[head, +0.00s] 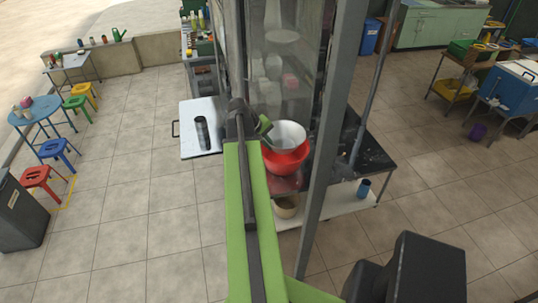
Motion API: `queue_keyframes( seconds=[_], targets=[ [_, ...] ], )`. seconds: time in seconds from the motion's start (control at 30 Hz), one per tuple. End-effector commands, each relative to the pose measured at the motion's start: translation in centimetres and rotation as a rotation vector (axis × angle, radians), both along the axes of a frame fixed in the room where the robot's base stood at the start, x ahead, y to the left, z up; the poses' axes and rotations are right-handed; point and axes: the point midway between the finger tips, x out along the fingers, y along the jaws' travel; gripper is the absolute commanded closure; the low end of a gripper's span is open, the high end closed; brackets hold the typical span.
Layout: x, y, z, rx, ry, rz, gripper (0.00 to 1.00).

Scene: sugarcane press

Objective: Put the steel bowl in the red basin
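The steel bowl (290,133) is a pale, round bowl. It overlaps the upper part of the red basin (286,162) in the head view. I cannot tell whether it rests inside the basin or hangs just above it. The basin stands on the dark bench behind the post. My green arm reaches forward from the bottom of the view. My gripper (265,127) is at the left rim of the bowl, touching or very close to it. Its fingers are too small and partly hidden to show whether they are closed on the rim.
A grey upright post (333,120) stands just right of the basin. A white board (203,130) with a dark cylinder (202,132) lies left of my arm. A tan pot (287,206) and a blue cup (364,188) sit on a lower shelf. Tiled floor is open to the left.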

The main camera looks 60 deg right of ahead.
Motion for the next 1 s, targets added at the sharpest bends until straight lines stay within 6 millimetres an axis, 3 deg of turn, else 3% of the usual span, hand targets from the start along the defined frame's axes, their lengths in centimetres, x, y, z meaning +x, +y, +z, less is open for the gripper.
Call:
queue_keyframes(
  seconds=[0.03,0.13,0.3,0.57,1.0],
  targets=[
    [0.3,-1.4,-1.4,0.000,0.000,-0.001,1.00],
    [0.4,-2.9,-2.1,0.000,0.000,0.000,1.00],
    [0.5,-2.9,-2.2,0.000,0.000,0.004,1.00],
    [-0.2,-3.3,-6.3,-0.001,0.001,-0.008,1.00],
    [-0.6,-3.6,-6.5,-0.001,0.000,-0.015,1.00]
  ],
)
